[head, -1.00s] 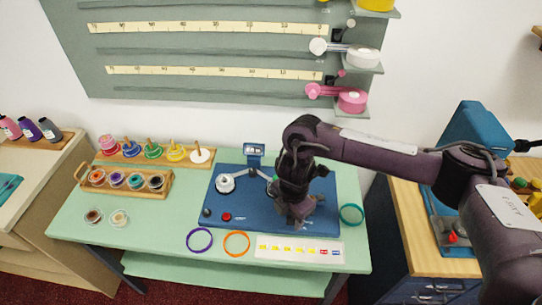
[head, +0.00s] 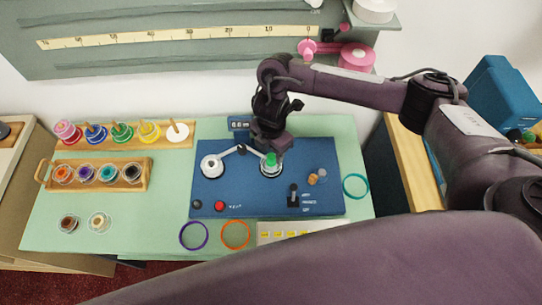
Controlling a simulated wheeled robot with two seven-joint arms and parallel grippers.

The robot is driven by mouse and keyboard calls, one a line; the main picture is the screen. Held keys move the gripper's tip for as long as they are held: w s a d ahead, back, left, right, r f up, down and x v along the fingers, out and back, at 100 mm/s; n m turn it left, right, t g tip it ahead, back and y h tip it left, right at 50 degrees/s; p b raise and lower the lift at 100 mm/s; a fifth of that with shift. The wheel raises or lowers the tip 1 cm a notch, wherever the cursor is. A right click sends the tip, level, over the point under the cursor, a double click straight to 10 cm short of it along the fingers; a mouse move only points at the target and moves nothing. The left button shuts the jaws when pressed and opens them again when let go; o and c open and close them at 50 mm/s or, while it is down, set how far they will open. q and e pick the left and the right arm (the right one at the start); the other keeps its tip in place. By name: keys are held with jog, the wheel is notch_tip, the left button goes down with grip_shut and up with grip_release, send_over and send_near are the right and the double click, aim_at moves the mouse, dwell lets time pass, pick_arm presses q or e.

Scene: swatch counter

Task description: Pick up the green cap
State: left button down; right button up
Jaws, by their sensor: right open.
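The green cap (head: 270,159) is small and sits on a clear, pale-rimmed round piece on the blue board (head: 240,208), right of a white round piece (head: 212,166). My right gripper (head: 273,148) points down just above and behind the cap. Its jaws are open, and the cap stands below them. I cannot tell whether a finger touches it. My left gripper is not in view.
Black and red knobs (head: 219,205) and a black lever (head: 293,196) stand on the board. Purple (head: 194,236), orange (head: 235,235) and teal (head: 355,185) rings lie around it. Wooden racks of jars (head: 100,175) and spools (head: 122,132) stand left. My own arm link covers the front.

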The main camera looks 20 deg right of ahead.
aim_at(271, 155)
notch_tip(271, 155, down, 3)
jog(key=shift+f+p, duration=0.15)
jog(key=shift+p, duration=0.2)
jog(key=shift+c, duration=1.2)
jog(key=c, duration=0.8)
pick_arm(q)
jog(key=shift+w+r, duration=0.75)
